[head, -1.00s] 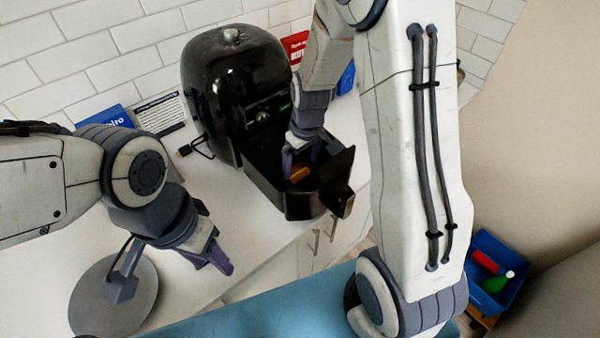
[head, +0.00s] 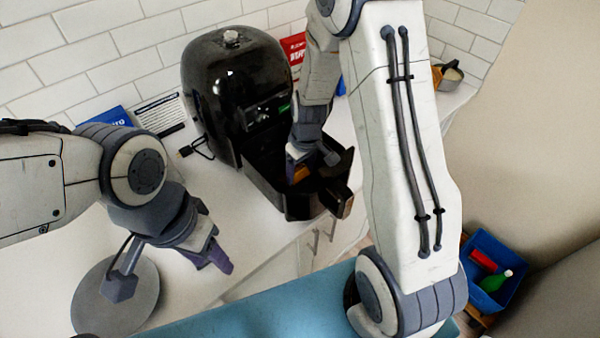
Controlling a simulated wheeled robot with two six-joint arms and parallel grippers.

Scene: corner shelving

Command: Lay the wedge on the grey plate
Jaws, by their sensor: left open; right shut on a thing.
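The orange wedge (head: 300,174) is in the open drawer of the black air fryer, mostly hidden by my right gripper and the drawer walls. My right gripper (head: 304,165) reaches down into the drawer and is shut on the wedge. The round grey plate (head: 128,312) lies on the white counter at the lower left, with nothing visible on it. My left gripper (head: 172,275) is open and empty, its fingers wide apart; one finger is over the plate in this view, the other to the right of it.
The black air fryer (head: 232,85) stands against the tiled wall, its drawer (head: 285,200) pulled out toward the counter edge. Blue and red packets stand behind. A blue bin (head: 510,270) with a red and a green item is at the lower right.

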